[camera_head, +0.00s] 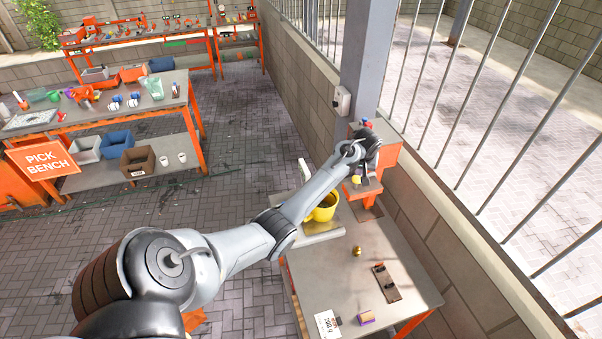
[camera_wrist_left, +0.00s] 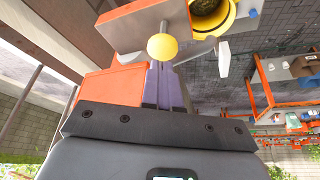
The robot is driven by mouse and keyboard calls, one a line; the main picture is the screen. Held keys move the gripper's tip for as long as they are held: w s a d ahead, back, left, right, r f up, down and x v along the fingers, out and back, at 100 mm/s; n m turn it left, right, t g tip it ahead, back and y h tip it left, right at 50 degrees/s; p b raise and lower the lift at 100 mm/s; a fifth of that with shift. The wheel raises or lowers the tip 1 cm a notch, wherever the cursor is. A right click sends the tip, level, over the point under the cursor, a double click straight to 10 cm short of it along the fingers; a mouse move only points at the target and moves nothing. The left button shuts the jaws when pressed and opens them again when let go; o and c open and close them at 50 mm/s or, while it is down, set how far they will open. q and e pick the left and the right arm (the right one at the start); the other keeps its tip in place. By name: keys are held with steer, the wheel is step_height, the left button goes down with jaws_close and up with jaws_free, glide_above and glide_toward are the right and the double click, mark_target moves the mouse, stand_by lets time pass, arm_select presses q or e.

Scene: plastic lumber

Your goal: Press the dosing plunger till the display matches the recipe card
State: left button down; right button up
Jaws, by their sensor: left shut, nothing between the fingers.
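The orange dosing machine (camera_head: 386,160) stands at the back of the workbench against the wall. A round yellow knob, apparently the plunger (camera_wrist_left: 162,47), shows just beyond my fingertips; in the head view the knob (camera_head: 356,180) is below my wrist. My left gripper (camera_wrist_left: 160,68) is shut and empty, its fingers pointing at the knob; whether they touch it I cannot tell. A yellow pot (camera_head: 323,209) with dark contents sits left of the machine. The recipe card (camera_head: 327,323), reading about 200 g, stands at the bench's front. No display reading is legible. My right gripper is not in view.
The workbench (camera_head: 392,255) also holds a small brass weight (camera_head: 357,251), a dark plate (camera_head: 386,283) and a purple-edged block (camera_head: 366,318). Railings and a wall are close on the right. The pick bench (camera_head: 180,100) is at far left, with open floor between.

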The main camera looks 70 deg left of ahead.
mark_target(357, 179)
arm_select(q)
steer(key=shift+f, duration=0.25)
steer(key=shift+f+b, duration=0.55)
steer(key=shift+f, duration=0.8)
steer(key=shift+r, duration=0.2)
steer(key=shift+r+p, duration=1.1)
steer(key=shift+r, duration=1.6)
